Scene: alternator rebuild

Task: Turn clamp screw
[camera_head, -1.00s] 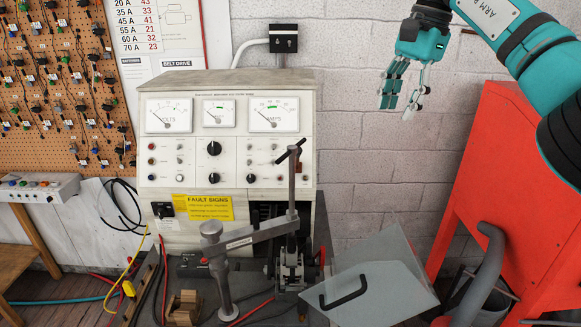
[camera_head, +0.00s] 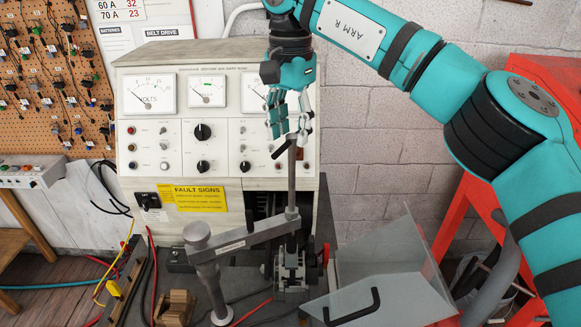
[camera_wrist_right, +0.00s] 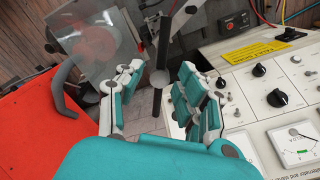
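The clamp screw (camera_head: 292,185) stands upright through the end of a grey clamp arm (camera_head: 240,237), above the clamped part (camera_head: 291,268) on the bench. Its dark crossbar handle (camera_head: 283,149) is at the top, partly hidden by my fingers. My right gripper (camera_head: 290,132) points down at the handle, with fingertips at about its height. I see no grip; contact cannot be told. My left gripper is out of view.
The test bench panel (camera_head: 222,140) with meters and knobs stands close behind the gripper. A clear hinged guard (camera_head: 385,270) with a black handle stands right of the clamp. A red cabinet (camera_head: 465,215) is at the right. Cables lie at the left.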

